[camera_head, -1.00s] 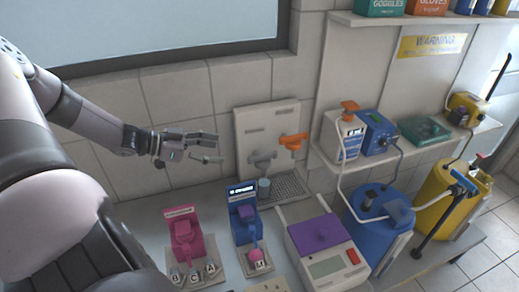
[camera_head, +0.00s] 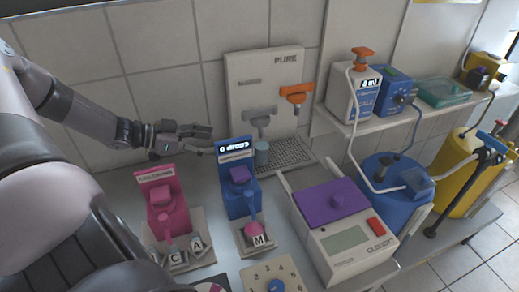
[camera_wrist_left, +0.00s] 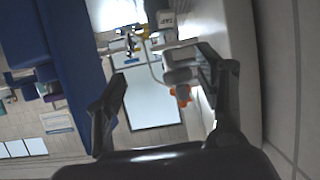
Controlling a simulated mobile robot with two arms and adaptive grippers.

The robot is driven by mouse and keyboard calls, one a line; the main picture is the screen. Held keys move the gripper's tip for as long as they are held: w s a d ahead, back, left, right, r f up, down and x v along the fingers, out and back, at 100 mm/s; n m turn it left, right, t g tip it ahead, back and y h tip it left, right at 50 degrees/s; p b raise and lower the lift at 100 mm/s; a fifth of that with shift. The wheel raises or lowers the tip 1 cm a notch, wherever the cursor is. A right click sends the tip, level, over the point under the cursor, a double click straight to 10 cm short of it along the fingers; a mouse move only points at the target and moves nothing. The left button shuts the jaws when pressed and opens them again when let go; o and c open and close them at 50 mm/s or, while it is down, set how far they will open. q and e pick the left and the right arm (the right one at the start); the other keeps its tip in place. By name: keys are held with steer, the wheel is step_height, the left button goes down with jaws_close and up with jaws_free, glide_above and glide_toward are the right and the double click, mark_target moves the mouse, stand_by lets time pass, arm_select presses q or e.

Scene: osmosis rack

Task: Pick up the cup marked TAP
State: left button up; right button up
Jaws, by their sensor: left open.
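A small grey-blue cup (camera_head: 262,155) stands below the grey tap (camera_head: 260,118) of the white panel (camera_head: 235,90) marked PURE, at the edge of the drain grid (camera_head: 285,152). I cannot read any TAP marking on this cup. My left gripper (camera_head: 208,138) is open and empty, to the left of the panel and the cup and apart from both. In the left wrist view, its two fingers (camera_wrist_left: 168,85) are spread, with the grey tap (camera_wrist_left: 180,76) and the orange tap handle (camera_wrist_left: 183,94) showing between them. My right gripper is not in view.
The pink dispenser (camera_head: 165,198) and the blue dispenser (camera_head: 236,180) stand in front of the panel. A white device with a purple lid (camera_head: 335,203) stands to their right.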

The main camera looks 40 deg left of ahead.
arm_select(q)
glide_toward(268, 147)
steer(key=shift+w+d+f+b, duration=0.3)
steer(key=shift+d+b, duration=0.1)
steer(key=shift+d, duration=0.1)
steer(key=shift+w+d, duration=0.15)
steer(key=shift+w, duration=0.25)
steer(key=shift+w+d+f+b, duration=0.1)
steer(key=shift+w+f+b, duration=0.15)
steer(key=shift+f+b, duration=0.25)
steer(key=b+x, duration=0.1)
steer(key=b, duration=0.2)
steer(key=b+x, duration=0.2)
steer(key=shift+w+a+f+b, duration=0.2)
steer(key=shift+w+f+b, duration=0.1)
steer(key=shift+w+b, duration=0.1)
steer(key=shift+w+d+r+b, duration=0.1)
steer(key=shift+w+d+b, duration=0.15)
steer(key=shift+w+b, duration=0.15)
steer(key=shift+r, duration=0.15)
steer(key=shift+c, duration=0.5)
